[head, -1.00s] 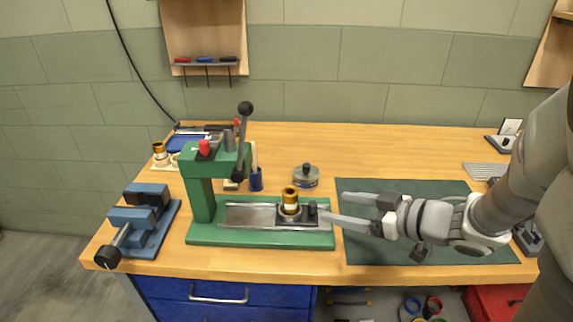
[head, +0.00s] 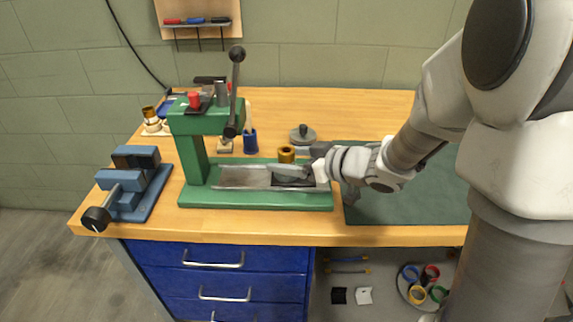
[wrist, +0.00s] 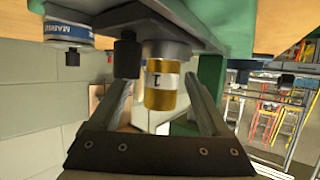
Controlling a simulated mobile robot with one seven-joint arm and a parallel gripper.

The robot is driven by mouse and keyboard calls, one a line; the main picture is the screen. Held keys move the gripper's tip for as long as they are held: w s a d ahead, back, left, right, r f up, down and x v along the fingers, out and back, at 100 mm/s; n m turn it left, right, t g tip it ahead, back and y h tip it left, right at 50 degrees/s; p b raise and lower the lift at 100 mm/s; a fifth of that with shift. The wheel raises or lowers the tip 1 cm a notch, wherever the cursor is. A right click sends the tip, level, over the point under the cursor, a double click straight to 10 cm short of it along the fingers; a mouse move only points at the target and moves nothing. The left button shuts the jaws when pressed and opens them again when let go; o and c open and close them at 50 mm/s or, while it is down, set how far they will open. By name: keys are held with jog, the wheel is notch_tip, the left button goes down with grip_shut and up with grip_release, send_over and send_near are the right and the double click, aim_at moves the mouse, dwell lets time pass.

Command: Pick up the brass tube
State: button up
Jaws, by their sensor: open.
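The brass tube (head: 287,153) stands upright in a holder on the press's metal slide. In the wrist view the brass tube (wrist: 161,88) is gold with a white band bearing a dark mark, and it appears upside down. My gripper (head: 283,161) reaches in from the right at tube height. In the wrist view my open gripper (wrist: 160,84) has one finger on each side of the tube, with gaps visible. The tube's lower part is hidden by a finger in the head view.
The green press (head: 197,150) stands left of the tube, its lever (head: 234,95) rising above. A black knob (wrist: 127,57) sits close beside the tube. A round tin (head: 303,134) is behind, a blue vise (head: 133,183) far left. The green mat (head: 400,200) is clear.

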aim_at(279, 160)
jog(key=b+x, duration=0.1)
jog(key=x, duration=0.2)
jog(key=shift+s+f, duration=0.15)
jog(key=shift+w+a, duration=0.25)
jog(key=shift+a, duration=0.05)
grip_shut()
